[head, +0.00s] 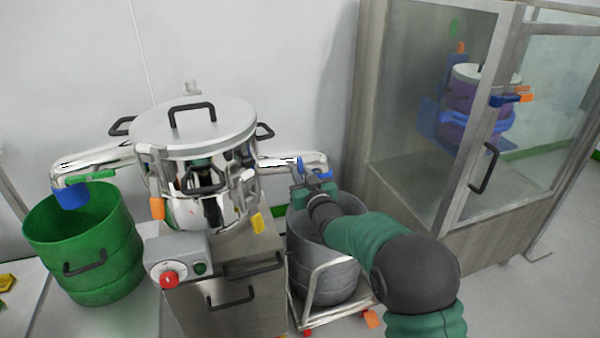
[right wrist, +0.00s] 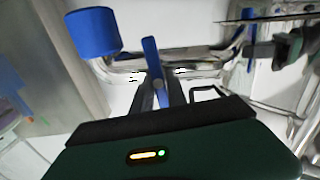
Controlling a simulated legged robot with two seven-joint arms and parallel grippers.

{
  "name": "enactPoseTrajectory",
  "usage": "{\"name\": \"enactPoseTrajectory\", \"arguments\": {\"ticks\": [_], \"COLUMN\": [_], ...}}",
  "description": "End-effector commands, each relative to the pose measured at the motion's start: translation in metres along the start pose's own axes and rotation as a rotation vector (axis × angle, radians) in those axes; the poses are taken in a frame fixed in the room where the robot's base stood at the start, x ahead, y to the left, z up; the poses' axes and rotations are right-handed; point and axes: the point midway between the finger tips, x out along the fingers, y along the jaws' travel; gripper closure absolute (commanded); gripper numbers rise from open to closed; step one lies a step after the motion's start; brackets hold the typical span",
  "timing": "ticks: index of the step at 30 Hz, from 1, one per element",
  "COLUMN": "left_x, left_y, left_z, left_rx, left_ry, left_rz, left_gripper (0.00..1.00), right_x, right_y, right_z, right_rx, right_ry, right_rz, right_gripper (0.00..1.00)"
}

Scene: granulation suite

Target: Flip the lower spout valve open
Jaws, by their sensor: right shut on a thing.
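A machine with a round steel lid (head: 195,125) has a shiny spout on each side. The right spout (head: 280,160) reaches over a grey drum and carries a blue valve lever (head: 300,164). The lever also shows in the right wrist view (right wrist: 151,58), standing across the pipe (right wrist: 195,58). My right gripper (head: 299,181) is at this spout. In the right wrist view its dark fingers (right wrist: 162,92) are shut on the lower part of the lever. The spout's blue end (right wrist: 93,32) is to the left there. My left gripper is not in view.
The left spout (head: 95,165), with a green handle, ends above a green drum (head: 85,250). A grey drum (head: 325,262) on a wheeled frame stands below my right arm. A control box with a red button (head: 169,279) is in front. A glazed cabinet (head: 425,110) stands at right.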

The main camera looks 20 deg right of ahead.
Motion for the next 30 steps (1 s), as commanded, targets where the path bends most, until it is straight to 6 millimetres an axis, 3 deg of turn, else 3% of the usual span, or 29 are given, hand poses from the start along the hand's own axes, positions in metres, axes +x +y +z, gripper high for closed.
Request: {"name": "enactPoseTrajectory", "arguments": {"ticks": [8,30], "left_x": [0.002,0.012], "left_y": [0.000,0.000], "left_z": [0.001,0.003], "left_rx": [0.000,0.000], "left_ry": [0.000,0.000], "left_rz": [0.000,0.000], "left_gripper": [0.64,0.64], "right_x": [0.000,0.000], "right_y": [-0.003,-0.010], "right_z": [-0.001,0.004], "right_rx": [-0.171,-0.868], "right_ry": [0.003,0.003], "right_rz": [-0.001,-0.002], "right_gripper": [1.00,1.00]}}
